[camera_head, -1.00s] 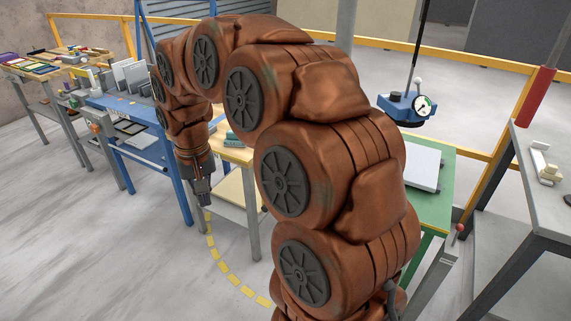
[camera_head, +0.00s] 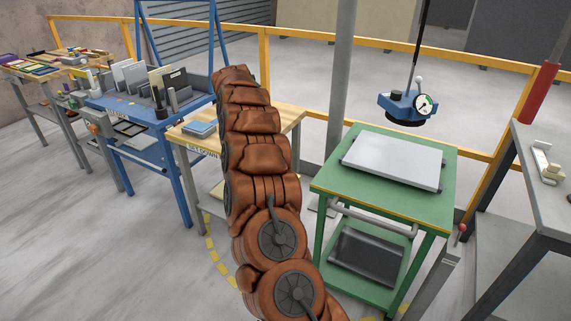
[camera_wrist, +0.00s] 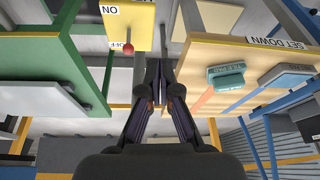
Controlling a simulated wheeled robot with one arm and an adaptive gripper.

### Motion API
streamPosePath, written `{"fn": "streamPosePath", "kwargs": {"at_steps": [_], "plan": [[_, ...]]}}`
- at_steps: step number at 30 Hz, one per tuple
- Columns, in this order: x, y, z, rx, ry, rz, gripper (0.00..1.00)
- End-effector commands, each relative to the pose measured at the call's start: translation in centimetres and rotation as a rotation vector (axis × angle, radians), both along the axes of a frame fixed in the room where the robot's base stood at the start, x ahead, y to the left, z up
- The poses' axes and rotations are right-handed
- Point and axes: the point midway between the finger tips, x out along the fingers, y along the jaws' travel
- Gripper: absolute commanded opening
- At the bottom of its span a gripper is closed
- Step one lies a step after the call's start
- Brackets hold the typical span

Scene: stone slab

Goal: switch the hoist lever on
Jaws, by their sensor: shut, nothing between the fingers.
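In the wrist view a yellow plate (camera_wrist: 130,22) carries ON and OFF labels. The hoist lever's red knob (camera_wrist: 128,48) shows at the plate's edge, beside the OFF label (camera_wrist: 118,45). My gripper (camera_wrist: 153,72) is shut and empty, its fingertips just right of and below the knob in the picture. A gap shows between them, though its depth is unclear. In the head view my arm hides the gripper, and I cannot make out the plate there. A blue hoist head (camera_head: 408,106) with a round gauge hangs over the green cart (camera_head: 330,178).
A pale slab (camera_head: 393,162) lies on the green cart. A wooden set-down bench (camera_head: 285,118) with a small blue item (camera_head: 199,129) stands behind my arm. A grey pole (camera_head: 343,80) rises between bench and cart. A red-knobbed post (camera_head: 461,229) stands right of the cart.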

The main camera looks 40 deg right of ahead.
Motion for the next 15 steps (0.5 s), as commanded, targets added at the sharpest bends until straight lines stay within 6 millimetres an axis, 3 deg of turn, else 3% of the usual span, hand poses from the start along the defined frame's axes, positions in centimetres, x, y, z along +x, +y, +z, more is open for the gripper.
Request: {"fn": "streamPosePath", "kwargs": {"at_steps": [3, 9, 15], "plan": [[0.2, -4.6, -2.1, -0.047, -0.016, -0.104, 0.0], [-0.6, -10.9, -4.4, -0.126, -0.041, -0.251, 0.0], [-1.4, -14.2, -5.4, -0.176, -0.056, -0.327, 0.0]]}}
